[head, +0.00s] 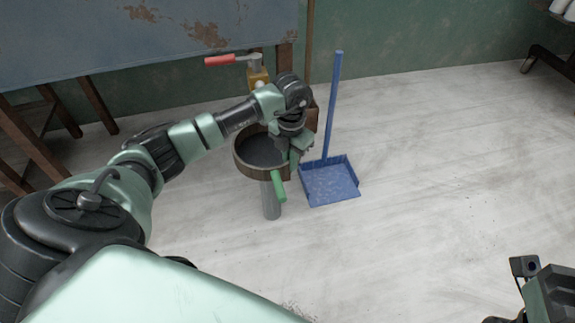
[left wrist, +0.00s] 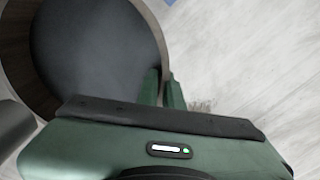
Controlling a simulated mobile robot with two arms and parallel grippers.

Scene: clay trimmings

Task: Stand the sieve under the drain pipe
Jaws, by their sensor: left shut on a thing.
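The sieve (head: 240,163), a round brown rim around a dark grey inside, is in the middle of the head view, off the floor and roughly level. It fills the upper left of the left wrist view (left wrist: 90,60). My left gripper (head: 298,152) is shut on its right-hand rim; the wrist view shows green fingers (left wrist: 162,90) on both sides of the rim. A brass fitting with a red lever (head: 232,60), perhaps the drain pipe's tap, shows behind the sieve. Part of my right arm (head: 548,290) shows at the lower right; its jaws are unclear.
A grey cylinder (head: 271,203) and a bright green strip (head: 279,186) show at the sieve's near side. A blue dustpan (head: 330,182) with an upright handle lies just right. A blue-grey panel (head: 150,35) on wooden legs stands behind. The pale floor at right is clear.

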